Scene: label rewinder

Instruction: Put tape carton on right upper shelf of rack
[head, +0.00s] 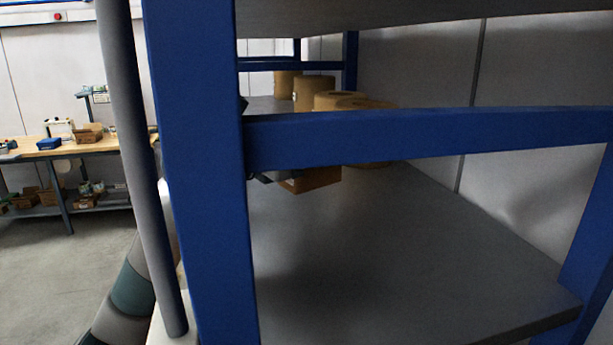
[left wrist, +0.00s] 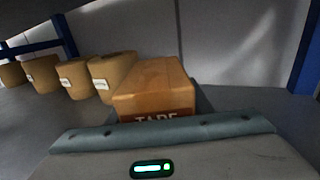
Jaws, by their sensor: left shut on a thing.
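The tape carton (left wrist: 155,82) is a brown box with partly hidden "TAPE" lettering on its near face. In the head view the carton (head: 312,180) shows below the blue crossbar, over the grey shelf (head: 400,260) of the rack. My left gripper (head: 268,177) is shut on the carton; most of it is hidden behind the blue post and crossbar. In the left wrist view its body fills the bottom and the carton lies straight ahead of it. I cannot tell whether the carton touches the shelf. My right gripper is in neither view.
Several brown rolls (left wrist: 110,75) with white labels stand in a row beside the carton on the shelf. A blue post (head: 200,180) and crossbar (head: 430,140) stand in front. The near part of the shelf is bare. A workbench (head: 90,146) stands far left.

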